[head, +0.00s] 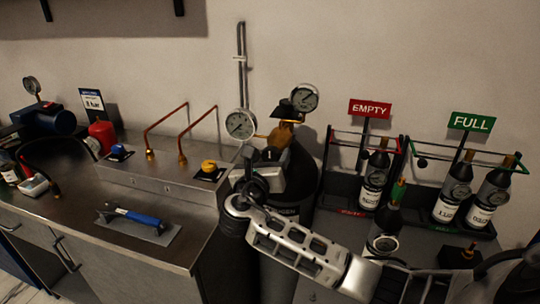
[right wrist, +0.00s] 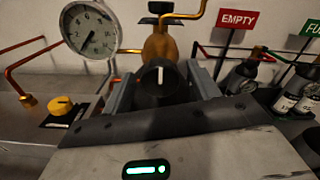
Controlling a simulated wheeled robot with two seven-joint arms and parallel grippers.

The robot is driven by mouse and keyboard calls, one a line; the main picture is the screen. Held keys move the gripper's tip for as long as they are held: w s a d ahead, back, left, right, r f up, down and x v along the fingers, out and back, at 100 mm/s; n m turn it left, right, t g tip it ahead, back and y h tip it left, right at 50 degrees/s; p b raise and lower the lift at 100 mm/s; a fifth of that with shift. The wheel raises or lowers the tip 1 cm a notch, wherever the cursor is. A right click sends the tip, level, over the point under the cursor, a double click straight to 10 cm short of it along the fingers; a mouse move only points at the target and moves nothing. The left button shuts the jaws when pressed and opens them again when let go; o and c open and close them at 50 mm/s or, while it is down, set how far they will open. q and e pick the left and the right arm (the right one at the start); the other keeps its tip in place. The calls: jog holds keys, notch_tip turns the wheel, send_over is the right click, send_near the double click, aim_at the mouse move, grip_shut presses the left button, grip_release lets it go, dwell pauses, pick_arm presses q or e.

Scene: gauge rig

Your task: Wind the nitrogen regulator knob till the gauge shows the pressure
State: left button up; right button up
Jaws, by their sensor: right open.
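The regulator knob (right wrist: 160,82) is black with a white mark that stands about upright in the right wrist view. It sits on the front of the brass regulator body (right wrist: 160,47), above a dark cylinder (head: 303,190). My right gripper (head: 268,160) is open, with one jaw on each side of the knob; I cannot tell if they touch it. A second gauge (head: 305,97) is above right. My left gripper is out of view.
A card (head: 92,101) reading about 8 bar stands at the back left. The metal bench carries a yellow knob (head: 209,167), a blue knob (head: 120,152) and a blue-handled tool (head: 138,220). Racks with small bottles stand right, under EMPTY (head: 370,109) and FULL (head: 471,122) signs.

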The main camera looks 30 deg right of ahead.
jog(key=shift+w+d, duration=0.15)
jog(key=shift+d, duration=0.05)
jog(key=c, duration=1)
jog(key=shift+o, duration=0.2)
